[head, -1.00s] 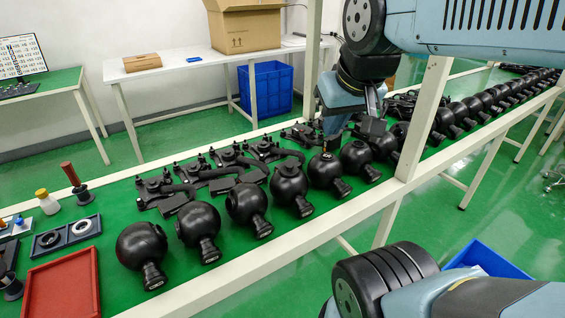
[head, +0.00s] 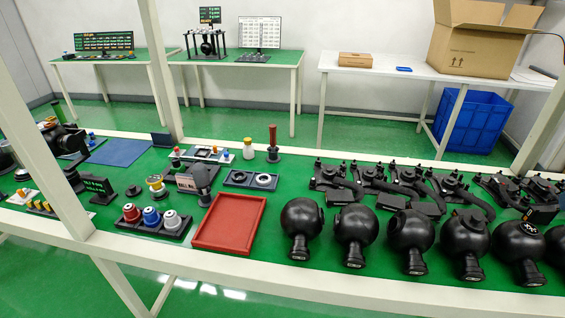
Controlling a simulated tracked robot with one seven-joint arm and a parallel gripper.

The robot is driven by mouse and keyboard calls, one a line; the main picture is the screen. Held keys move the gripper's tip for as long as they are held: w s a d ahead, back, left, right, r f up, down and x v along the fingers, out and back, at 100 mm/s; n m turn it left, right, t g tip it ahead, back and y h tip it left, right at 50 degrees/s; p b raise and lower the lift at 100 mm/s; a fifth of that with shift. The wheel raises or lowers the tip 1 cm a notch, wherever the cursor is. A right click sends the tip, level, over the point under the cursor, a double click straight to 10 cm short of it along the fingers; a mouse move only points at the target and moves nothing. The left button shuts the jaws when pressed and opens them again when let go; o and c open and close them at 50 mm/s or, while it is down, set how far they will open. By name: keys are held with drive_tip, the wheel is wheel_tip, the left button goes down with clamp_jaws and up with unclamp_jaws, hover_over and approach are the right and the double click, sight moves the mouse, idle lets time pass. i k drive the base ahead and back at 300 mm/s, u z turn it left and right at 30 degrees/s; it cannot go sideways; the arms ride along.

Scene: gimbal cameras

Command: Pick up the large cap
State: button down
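I cannot tell for certain which piece is the large cap. Two light ring-shaped pieces sit side by side in a dark two-place holder (head: 236,184) behind the red tray, the right ring (head: 264,181) beside the left ring (head: 238,177). A dark rack (head: 178,231) left of the red tray holds a red capped piece (head: 131,212), a blue one (head: 151,217) and a white one (head: 171,220). My gripper does not clearly show in the head view now.
An empty red tray (head: 229,250) lies mid-bench. Black ball-shaped camera housings (head: 302,222) line the bench's right front, with black brackets (head: 335,181) behind. White frame posts (head: 158,65) rise from the bench. A blue mat (head: 120,152) lies at the left.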

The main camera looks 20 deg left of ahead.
sight(132, 191)
drive_tip(key=z, duration=1.5)
drive_tip(key=i, duration=0.1)
drive_tip(key=u, duration=3.15)
drive_tip(key=k, duration=0.7)
drive_tip(key=u, duration=0.3)
drive_tip(key=i, duration=0.7)
drive_tip(key=z, duration=0.45)
